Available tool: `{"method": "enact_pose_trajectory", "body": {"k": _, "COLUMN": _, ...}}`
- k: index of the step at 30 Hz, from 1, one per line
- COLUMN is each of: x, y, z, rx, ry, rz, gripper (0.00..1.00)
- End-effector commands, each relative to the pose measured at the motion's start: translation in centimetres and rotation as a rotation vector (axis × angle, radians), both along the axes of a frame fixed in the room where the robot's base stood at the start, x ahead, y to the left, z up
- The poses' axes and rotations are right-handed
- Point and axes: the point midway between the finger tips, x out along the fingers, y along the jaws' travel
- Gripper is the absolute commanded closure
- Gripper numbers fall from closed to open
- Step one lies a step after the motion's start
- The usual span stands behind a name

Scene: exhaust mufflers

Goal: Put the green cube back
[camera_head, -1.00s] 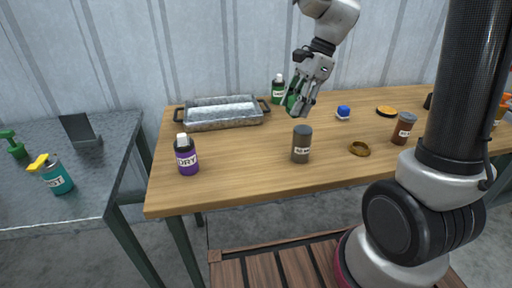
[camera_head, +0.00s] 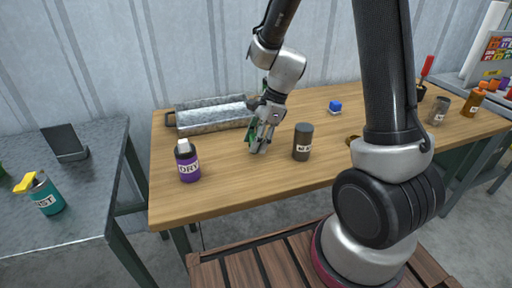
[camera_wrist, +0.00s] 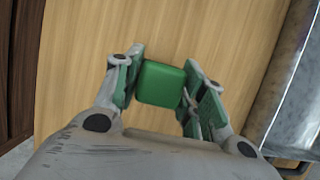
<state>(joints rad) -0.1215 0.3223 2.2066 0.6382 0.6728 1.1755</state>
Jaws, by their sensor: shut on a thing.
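The green cube (camera_wrist: 161,84) sits between the two fingers of my gripper (camera_wrist: 165,80) in the wrist view. The fingers have green pads and touch the cube on both sides. In the head view my gripper (camera_head: 259,138) points down over the wooden table (camera_head: 220,190), left of the dark grey canister and right of the purple bottle. A small part of the green cube (camera_head: 251,137) seems to show at the fingers there. I cannot tell whether the cube touches the table top.
A metal tray (camera_head: 185,121) stands behind my gripper. A purple bottle (camera_head: 188,163) and a dark canister (camera_head: 303,143) flank it. A grey side table (camera_head: 95,190) holds a teal bottle (camera_head: 46,196).

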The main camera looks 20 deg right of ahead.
Motion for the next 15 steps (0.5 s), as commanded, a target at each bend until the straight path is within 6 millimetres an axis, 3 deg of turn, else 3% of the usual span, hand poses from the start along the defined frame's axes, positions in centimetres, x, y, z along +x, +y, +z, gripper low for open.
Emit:
{"method": "enact_pose_trajectory", "body": {"k": 5, "x": -0.1, "y": 0.0, "z": -2.5, "rx": 0.000, "ry": 0.004, "rz": -0.001, "gripper": 0.86}}
{"method": "enact_pose_trajectory", "body": {"k": 15, "x": 0.0, "y": 0.0, "z": -2.8, "rx": 0.000, "ry": 0.001, "rz": -0.001, "gripper": 0.86}}
